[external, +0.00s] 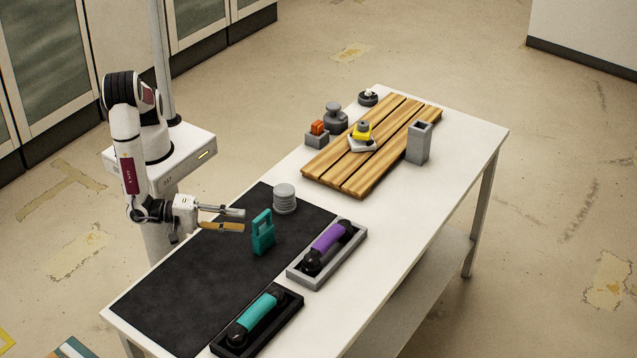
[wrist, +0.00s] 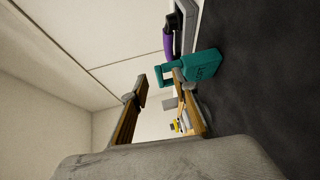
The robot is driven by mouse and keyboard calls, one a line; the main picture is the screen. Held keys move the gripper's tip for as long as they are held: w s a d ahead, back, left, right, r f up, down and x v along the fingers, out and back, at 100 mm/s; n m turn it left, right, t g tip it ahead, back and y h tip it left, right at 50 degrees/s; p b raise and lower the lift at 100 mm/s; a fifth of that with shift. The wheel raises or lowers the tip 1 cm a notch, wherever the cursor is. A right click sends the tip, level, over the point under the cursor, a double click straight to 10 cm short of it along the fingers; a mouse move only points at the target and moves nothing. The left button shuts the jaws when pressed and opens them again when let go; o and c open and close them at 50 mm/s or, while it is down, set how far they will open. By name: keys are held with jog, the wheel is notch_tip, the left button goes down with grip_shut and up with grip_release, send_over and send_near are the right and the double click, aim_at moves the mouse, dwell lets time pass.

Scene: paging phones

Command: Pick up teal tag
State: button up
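The teal tag (external: 263,233) stands upright on the black mat (external: 200,270), with a loop handle at its top. In the wrist view the teal tag (wrist: 200,67) appears turned sideways, its handle toward the fingers and dark lettering on its face. My gripper (external: 243,219) is open and empty, a little left of the tag in the external view, with its fingers pointing toward it. In the wrist view my gripper (wrist: 160,82) has its two fingers spread apart. One finger lies close to the tag's handle; I cannot tell whether they touch.
A grey ribbed cylinder (external: 285,198) stands just behind the tag. A purple handset (external: 328,246) lies in a grey tray (external: 298,273), and a teal handset (external: 257,318) in a black tray (external: 293,309). A wooden slatted board (external: 395,112) with small items is at the back.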

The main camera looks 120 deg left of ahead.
aim_at(258, 217)
jog(key=shift+s+a+f+n+t+y, duration=0.1)
jog(key=shift+s+f+n+t+y, duration=0.1)
jog(key=shift+s+y, duration=0.35)
jog(key=shift+s+a+f+n+t+y, duration=0.1)
jog(key=shift+s+n+t+y, duration=0.15)
jog(key=shift+s, duration=0.5)
jog(key=shift+x, duration=1.35)
jog(key=shift+w, duration=0.1)
jog(key=shift+x, duration=2.5)
grip_shut()
